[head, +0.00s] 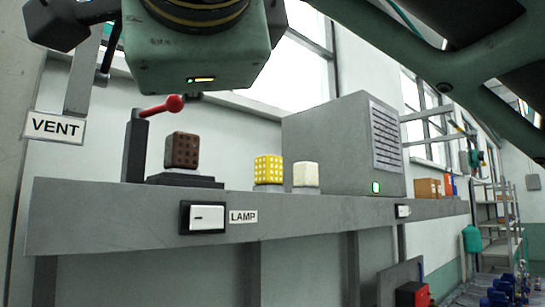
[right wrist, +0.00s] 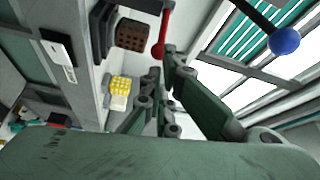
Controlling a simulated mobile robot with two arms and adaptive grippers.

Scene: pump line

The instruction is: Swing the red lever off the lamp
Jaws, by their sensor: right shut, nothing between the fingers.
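The red lever (head: 160,108) reaches from a dark upright post to the right. Its red ball end stands above a dark brown studded block (head: 182,150) on a dark base. A white switch (head: 207,218) with a LAMP label (head: 243,216) is on the ledge front below. In the right wrist view the lever's red ball (right wrist: 157,51) shows close to the fingertips of my right gripper (right wrist: 161,63). That gripper is shut and empty; I cannot tell whether it touches the ball. My left gripper is not in view.
A yellow block (head: 268,169) and a white block (head: 306,176) stand on the ledge, left of a large grey cabinet (head: 325,145). A VENT sign (head: 56,127) hangs at the left. In the right wrist view a blue ball (right wrist: 285,40) sits on a black rod.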

